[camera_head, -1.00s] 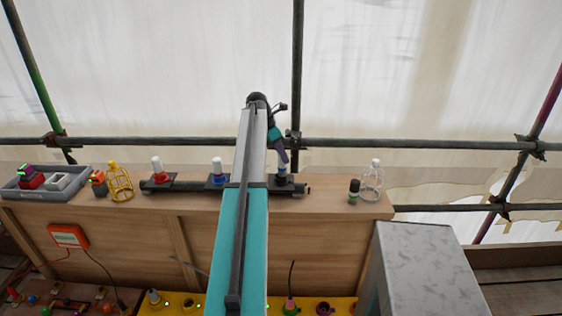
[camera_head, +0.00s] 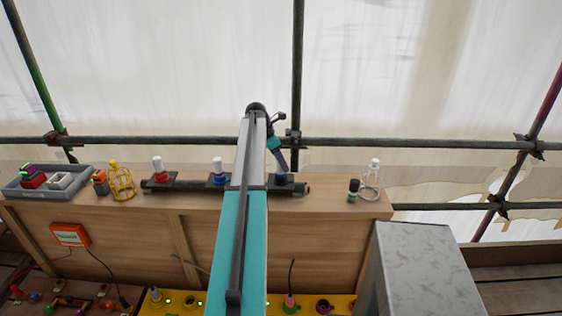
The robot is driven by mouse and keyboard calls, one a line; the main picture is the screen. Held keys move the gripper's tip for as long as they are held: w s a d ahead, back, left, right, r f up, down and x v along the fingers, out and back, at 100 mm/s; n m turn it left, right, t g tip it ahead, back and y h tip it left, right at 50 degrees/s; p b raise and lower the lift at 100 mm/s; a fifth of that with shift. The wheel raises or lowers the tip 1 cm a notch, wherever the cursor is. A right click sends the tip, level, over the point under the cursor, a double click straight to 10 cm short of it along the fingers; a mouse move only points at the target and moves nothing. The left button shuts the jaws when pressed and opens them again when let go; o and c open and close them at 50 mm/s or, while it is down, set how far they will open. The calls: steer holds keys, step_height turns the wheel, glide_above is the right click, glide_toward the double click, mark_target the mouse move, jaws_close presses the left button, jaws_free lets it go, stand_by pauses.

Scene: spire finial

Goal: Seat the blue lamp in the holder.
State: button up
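My gripper (camera_head: 284,172) hangs from my arm, pointing down and slightly right, over the right end of a dark rail on the wooden bench. Right beneath it is a small part with a dark blue base (camera_head: 282,179); its upper portion is covered by the gripper. I cannot tell whether the fingers are open or closed on it. Another white-topped piece with a blue base (camera_head: 218,171) stands upright on the rail, left of my arm. I cannot tell which is the blue lamp. Sockets, possibly holders, show on the yellow panel (camera_head: 178,306) below, partly hidden by my arm.
A red-based white-topped piece (camera_head: 158,170) stands at the rail's left. Farther left are a yellow cage (camera_head: 122,182) and a grey tray (camera_head: 72,190). A clear cage (camera_head: 371,182) and a dark cylinder (camera_head: 354,190) stand right. A grey block (camera_head: 425,265) is at lower right; scaffold tubes (camera_head: 420,144) run behind.

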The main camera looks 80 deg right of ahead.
steer(key=b+v, duration=0.2)
steer(key=v, duration=1)
steer(key=shift+b, duration=0.3)
stand_by(0.7)
